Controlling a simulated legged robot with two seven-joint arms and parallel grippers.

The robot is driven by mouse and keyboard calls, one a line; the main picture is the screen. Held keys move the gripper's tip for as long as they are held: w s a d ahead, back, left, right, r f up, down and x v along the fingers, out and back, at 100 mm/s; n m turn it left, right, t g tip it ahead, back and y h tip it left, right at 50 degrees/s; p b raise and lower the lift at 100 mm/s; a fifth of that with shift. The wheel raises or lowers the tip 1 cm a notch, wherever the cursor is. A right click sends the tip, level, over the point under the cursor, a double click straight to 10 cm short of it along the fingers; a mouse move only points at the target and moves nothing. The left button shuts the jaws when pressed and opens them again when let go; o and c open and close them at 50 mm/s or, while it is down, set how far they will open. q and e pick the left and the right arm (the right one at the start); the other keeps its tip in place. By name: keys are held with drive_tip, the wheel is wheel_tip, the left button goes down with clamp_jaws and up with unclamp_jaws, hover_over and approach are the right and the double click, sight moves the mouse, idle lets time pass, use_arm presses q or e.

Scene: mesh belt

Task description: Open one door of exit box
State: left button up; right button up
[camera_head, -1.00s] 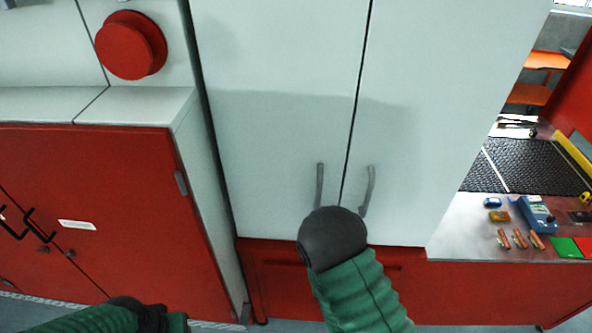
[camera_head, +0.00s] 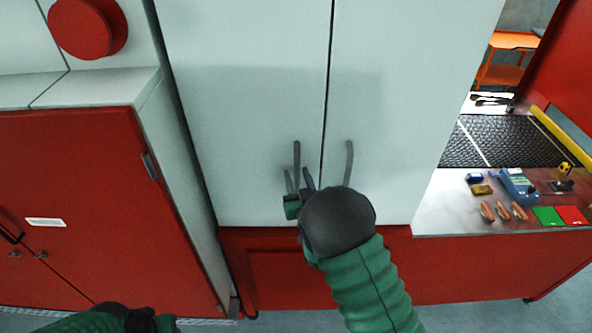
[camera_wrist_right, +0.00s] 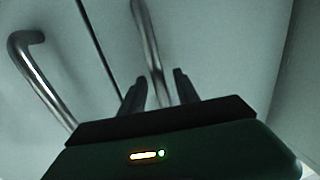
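The exit box is a tall pale cabinet with two shut doors, the left door (camera_head: 240,120) and the right door (camera_head: 390,110), split by a dark seam. The left door handle (camera_head: 297,155) and right door handle (camera_head: 349,160) are upright grey bars. My right gripper (camera_head: 299,180) is open at the lower part of the left handle. In the right wrist view, a handle (camera_wrist_right: 148,45) shows between its fingertips (camera_wrist_right: 158,85); I cannot tell whether they touch. The other handle (camera_wrist_right: 45,85) is further left there. My left gripper (camera_head: 140,318) is at the bottom left, its fingers unclear.
A red-doored cabinet (camera_head: 80,190) stands left, with a large red button (camera_head: 88,28) above it. At right, a metal table (camera_head: 440,205) holds small items and a blue device (camera_head: 517,186), beside a black mesh belt (camera_head: 510,140). A red base (camera_head: 400,270) lies below the doors.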

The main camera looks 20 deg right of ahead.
drive_tip(key=shift+w+d+f, duration=0.15)
drive_tip(key=shift+w+d, duration=0.25)
drive_tip(key=shift+w, duration=0.25)
drive_tip(key=shift+s+a, duration=0.15)
drive_tip(key=shift+a, duration=0.3)
drive_tip(key=c, duration=0.7)
clamp_jaws()
drive_tip(key=shift+d, duration=0.15)
